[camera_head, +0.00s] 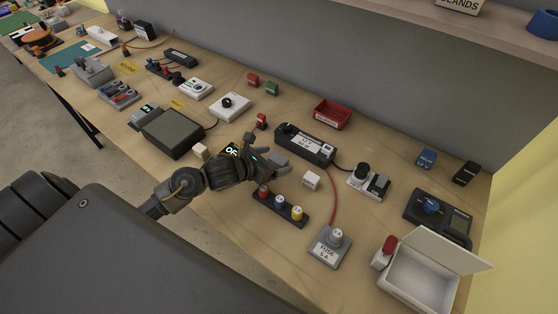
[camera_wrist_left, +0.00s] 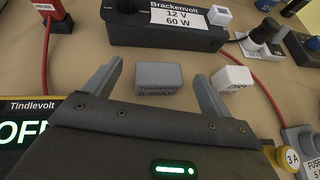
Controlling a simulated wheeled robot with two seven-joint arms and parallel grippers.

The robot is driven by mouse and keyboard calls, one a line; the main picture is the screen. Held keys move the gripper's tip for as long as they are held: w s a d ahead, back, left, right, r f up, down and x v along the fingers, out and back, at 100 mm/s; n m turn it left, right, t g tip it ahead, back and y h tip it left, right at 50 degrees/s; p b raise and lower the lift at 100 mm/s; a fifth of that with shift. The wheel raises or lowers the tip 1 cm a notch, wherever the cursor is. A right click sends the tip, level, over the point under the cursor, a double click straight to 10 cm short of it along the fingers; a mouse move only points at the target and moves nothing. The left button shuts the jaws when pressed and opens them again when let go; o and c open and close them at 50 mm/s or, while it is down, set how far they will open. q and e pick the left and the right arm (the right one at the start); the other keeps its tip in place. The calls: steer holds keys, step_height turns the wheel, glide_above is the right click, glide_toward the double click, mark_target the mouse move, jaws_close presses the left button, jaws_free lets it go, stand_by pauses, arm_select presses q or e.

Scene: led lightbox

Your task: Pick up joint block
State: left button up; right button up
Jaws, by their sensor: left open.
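A small grey block (camera_wrist_left: 158,78) with blurred lettering on its front lies on the bench in the left wrist view. I take it for the joint block; its label is too blurred to confirm this. My left gripper (camera_wrist_left: 157,71) is open, with one finger on each side of the block and a visible gap to both. The fingers hold nothing. In the head view the left gripper (camera_head: 274,158) is over the middle of the bench and largely hides the block. My right gripper is not in view.
A white cube (camera_wrist_left: 232,78) stands just right of the right finger. The black 12 V 60 W supply (camera_head: 304,145) is behind. A strip with coloured knobs (camera_head: 281,208) lies in front. An OFF display (camera_wrist_left: 24,132) is at left. An open white box (camera_head: 418,279) stands far right.

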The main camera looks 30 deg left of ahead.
arm_select(q)
steer(key=c, duration=1.1)
steer(key=shift+r, duration=0.1)
steer(key=shift+r+b, duration=0.3)
steer(key=shift+r, duration=0.25)
steer(key=s+a+r, duration=0.3)
steer(key=r, duration=0.4)
steer(key=s+a+r+p, duration=0.1)
steer(key=s+a+r, duration=0.3)
steer(key=s+a, duration=0.2)
steer(key=shift+v, duration=0.8)
